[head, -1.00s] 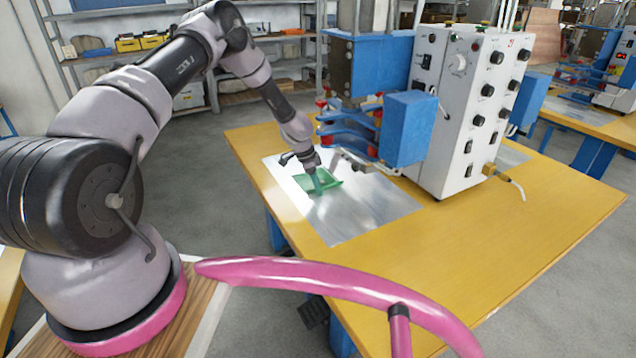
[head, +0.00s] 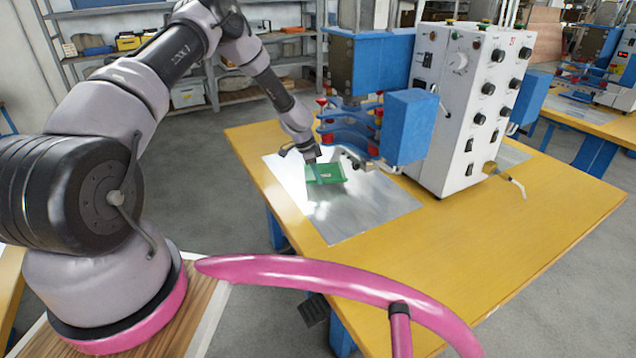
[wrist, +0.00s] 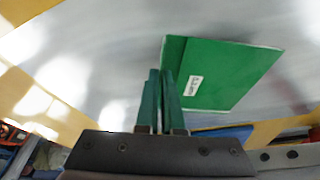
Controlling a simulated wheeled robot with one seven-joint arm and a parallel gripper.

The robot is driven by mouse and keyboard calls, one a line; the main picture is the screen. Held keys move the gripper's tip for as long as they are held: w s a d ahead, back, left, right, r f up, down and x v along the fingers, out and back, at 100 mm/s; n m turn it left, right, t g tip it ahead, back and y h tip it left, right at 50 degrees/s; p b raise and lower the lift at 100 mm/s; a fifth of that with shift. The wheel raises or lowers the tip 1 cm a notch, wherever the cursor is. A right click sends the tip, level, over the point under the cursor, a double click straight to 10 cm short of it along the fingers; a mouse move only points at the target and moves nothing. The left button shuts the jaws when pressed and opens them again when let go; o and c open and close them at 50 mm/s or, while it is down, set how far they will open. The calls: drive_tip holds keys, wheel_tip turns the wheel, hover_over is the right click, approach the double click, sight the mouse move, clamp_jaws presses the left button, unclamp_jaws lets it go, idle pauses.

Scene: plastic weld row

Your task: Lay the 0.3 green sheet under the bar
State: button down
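The green sheet (head: 335,174) is over the bright metal plate (head: 375,212) on the yellow table, left of the welding machine. In the wrist view the green sheet (wrist: 232,68) shows a small white label, too blurred to read, and a narrow strip along its left edge. My gripper (head: 312,164) is at that left edge. Its teal fingers (wrist: 160,85) are close together, with the strip's edge running in between them. The grey bar (head: 352,156) hangs low under the machine's blue arms, just beyond and right of the sheet. Any gap under the sheet cannot be judged.
The machine's white control box (head: 465,110) and blue block (head: 408,127) stand right of the sheet. Blue arms with red knobs (head: 348,125) overhang the plate's far side. The front of the yellow table (head: 440,265) is clear. A pink rail (head: 330,281) crosses the foreground.

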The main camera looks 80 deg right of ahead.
drive_tip(key=s+a, duration=0.3)
drive_tip(key=a, duration=0.2)
drive_tip(key=s+a, duration=0.4)
drive_tip(key=s+a+r, duration=0.1)
drive_tip(key=s+a, duration=0.2)
drive_tip(key=a, duration=0.2)
drive_tip(key=shift+s+a, duration=0.3)
